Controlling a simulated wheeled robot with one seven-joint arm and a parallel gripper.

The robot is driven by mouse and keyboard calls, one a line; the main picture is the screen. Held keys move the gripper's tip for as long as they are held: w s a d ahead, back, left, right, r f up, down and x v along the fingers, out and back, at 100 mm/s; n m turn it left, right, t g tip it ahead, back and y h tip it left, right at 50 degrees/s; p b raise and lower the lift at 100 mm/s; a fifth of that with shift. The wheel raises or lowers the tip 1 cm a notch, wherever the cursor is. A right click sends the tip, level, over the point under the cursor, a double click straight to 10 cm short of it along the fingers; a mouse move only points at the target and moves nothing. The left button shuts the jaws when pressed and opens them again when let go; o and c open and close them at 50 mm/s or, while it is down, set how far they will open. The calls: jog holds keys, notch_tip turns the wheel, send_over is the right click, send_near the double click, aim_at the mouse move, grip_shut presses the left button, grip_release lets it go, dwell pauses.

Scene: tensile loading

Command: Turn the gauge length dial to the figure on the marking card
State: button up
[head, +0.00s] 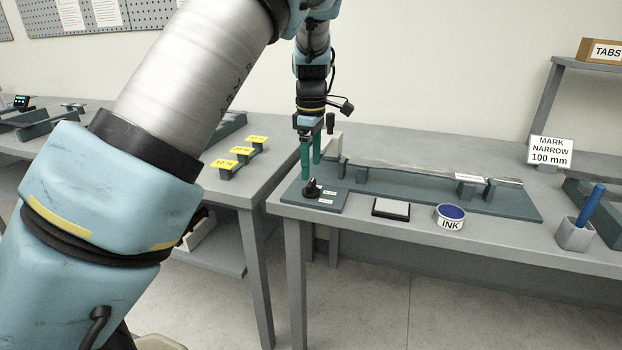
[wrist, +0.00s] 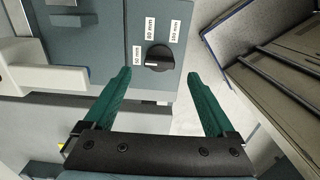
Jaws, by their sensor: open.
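The marking card (head: 551,151) at the right of the bench reads "MARK NARROW 100 mm". The gauge length dial (head: 312,188) is a black knob on the left end of the grey-blue fixture base. In the wrist view the dial (wrist: 158,57) has labels 50 mm (wrist: 137,55), 80 mm (wrist: 149,29) and 100 mm (wrist: 175,31). Its white mark is on its left side, closest to the 50 mm label. My gripper (head: 310,170) is open and empty, with green fingers pointing down near the dial. In the wrist view the dial lies between and just beyond the fingertips (wrist: 166,78), apart from them.
The fixture (head: 440,195) carries a long strip on raised supports. An ink pad (head: 391,208), an INK tin (head: 450,216) and a cup with a blue stick (head: 575,234) stand along the front edge. Yellow-tagged holders (head: 241,151) are on the left bench.

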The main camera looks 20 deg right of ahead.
aim_at(311, 182)
jog(key=shift+f+p, duration=0.3)
jog(key=shift+f, duration=2.35)
jog(key=c, duration=1.4)
